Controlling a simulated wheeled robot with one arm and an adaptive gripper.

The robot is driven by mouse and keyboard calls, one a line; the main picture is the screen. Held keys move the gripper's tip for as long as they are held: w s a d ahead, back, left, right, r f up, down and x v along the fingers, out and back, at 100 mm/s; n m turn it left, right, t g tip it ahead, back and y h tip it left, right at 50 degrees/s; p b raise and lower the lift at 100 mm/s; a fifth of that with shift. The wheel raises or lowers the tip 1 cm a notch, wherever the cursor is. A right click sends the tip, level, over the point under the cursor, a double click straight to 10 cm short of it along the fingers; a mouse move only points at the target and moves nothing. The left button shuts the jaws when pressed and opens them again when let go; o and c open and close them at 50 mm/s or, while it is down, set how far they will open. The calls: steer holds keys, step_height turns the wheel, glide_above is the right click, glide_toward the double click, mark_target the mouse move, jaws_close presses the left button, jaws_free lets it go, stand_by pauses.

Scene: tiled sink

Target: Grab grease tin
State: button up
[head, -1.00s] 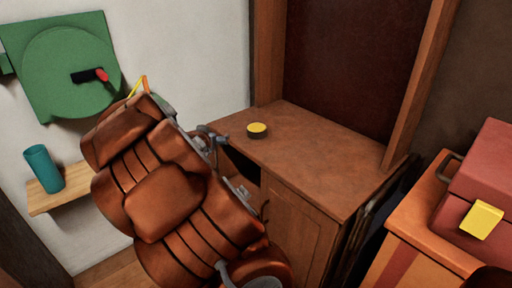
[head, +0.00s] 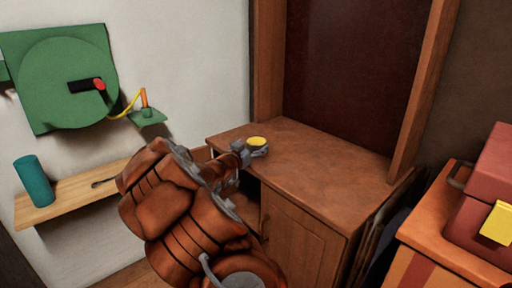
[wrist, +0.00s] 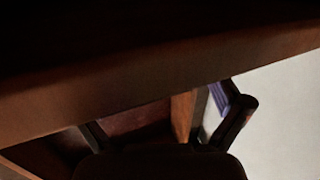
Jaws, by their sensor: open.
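The grease tin (head: 257,141) is a small round tin with a yellow lid and dark side. It sits on the left part of the brown wooden cabinet top (head: 315,162) in the head view. My gripper (head: 256,152) is at the near left side of the tin, by the cabinet's left edge, and partly overlaps the tin's lower side. I cannot tell whether they touch. In the dark wrist view my gripper (wrist: 170,125) shows its two fingers spread apart with nothing between them. The tin cannot be made out there.
A wooden shelf (head: 75,192) with a teal cup (head: 34,181) is on the left wall, below a green round fixture (head: 66,80). A red box with a yellow latch (head: 497,222) stands at the right. The cabinet top right of the tin is clear.

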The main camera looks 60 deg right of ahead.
mark_target(256, 141)
steer(key=shift+w+d+f+b, duration=0.15)
steer(key=shift+w+d+b, duration=0.1)
steer(key=shift+d, duration=0.5)
steer(key=shift+w+d+f+b, duration=0.15)
steer(key=shift+d+b, duration=0.05)
steer(key=shift+d, duration=0.55)
steer(key=shift+w+d, duration=0.1)
steer(key=shift+d, duration=0.8)
steer(key=shift+c, duration=0.2)
steer(key=c, duration=1.3)
steer(key=shift+c, duration=0.5)
steer(key=shift+r, duration=0.15)
